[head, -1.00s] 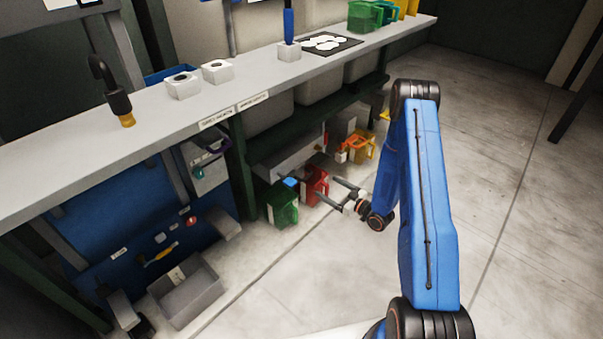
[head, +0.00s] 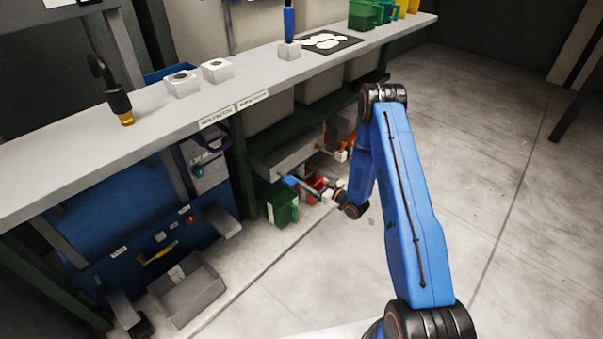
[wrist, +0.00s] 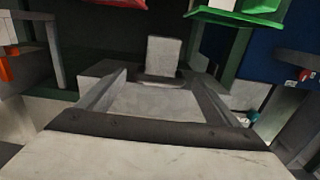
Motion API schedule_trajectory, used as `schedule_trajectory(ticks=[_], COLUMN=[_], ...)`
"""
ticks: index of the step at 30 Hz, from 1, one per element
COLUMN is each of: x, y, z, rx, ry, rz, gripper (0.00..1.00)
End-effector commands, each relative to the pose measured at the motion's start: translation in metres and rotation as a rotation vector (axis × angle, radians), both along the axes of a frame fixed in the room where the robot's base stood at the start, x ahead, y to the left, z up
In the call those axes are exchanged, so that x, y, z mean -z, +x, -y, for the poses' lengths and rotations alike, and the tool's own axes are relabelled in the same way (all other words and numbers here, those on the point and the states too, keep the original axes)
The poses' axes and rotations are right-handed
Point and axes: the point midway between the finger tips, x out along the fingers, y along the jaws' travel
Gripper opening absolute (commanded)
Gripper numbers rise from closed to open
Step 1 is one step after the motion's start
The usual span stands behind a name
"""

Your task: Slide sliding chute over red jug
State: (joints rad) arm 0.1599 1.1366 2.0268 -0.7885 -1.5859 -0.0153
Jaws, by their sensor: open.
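The red jug (head: 314,181) stands on the floor under the bench, partly hidden by my gripper and wrist. A small blue piece (head: 291,181) sits above and between the red and green jugs, below a long grey panel (head: 287,156). I cannot tell which of these parts is the sliding chute. My gripper (head: 304,185) is open in front of the red jug. In the wrist view my gripper (wrist: 155,76) has its fingers apart, with a pale block (wrist: 164,54) beyond and between the tips. I cannot tell if they touch it. Part of something red (wrist: 118,3) shows at the top edge.
A green jug (head: 281,204) stands left of the red one. An orange jug (head: 349,137) is behind my arm. A green bench leg (head: 240,176) and a grey bin (head: 188,291) are to the left. The bench top (head: 140,140) overhangs the jugs. Open floor (head: 500,160) lies right.

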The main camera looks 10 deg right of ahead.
Motion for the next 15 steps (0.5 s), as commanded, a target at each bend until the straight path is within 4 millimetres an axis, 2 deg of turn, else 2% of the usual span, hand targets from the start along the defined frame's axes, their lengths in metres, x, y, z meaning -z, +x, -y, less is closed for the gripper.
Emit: schedule_trajectory(ticks=[6,15], x=[0.0,0.0], y=[0.028,0.046], z=[-0.021,-0.033], rx=[-0.002,0.0], ry=[-0.001,0.0], rz=[0.002,0.0], gripper=[0.85,0.85])
